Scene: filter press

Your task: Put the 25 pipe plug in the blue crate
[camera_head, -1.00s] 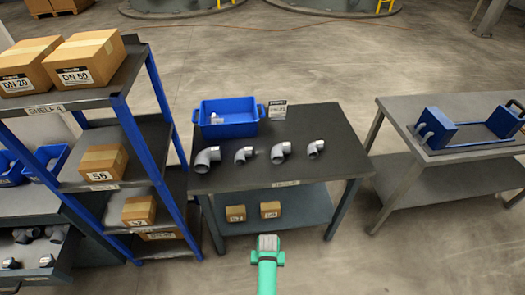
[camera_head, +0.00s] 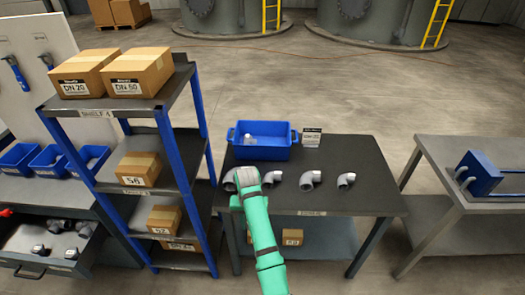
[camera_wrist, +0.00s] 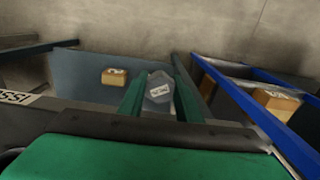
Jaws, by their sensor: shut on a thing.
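My gripper (camera_wrist: 158,88) shows two green fingers in the wrist view, shut on a grey plug (camera_wrist: 159,92) with a white label; the label's text is too small to read. In the head view my gripper (camera_head: 246,180) is in front of the dark table's left part, and the plug is hidden there. The blue crate (camera_head: 280,153) stands on the table at the back left, beyond my gripper. A small pale piece (camera_head: 250,138) lies inside the crate at its left.
Several grey pipe elbows (camera_head: 310,179) lie in a row on the table (camera_head: 350,155); the leftmost is partly hidden by my arm. A small sign (camera_head: 312,138) stands right of the crate. A shelf rack (camera_head: 150,104) with cartons stands close on the left. Another table (camera_head: 450,170) is at right.

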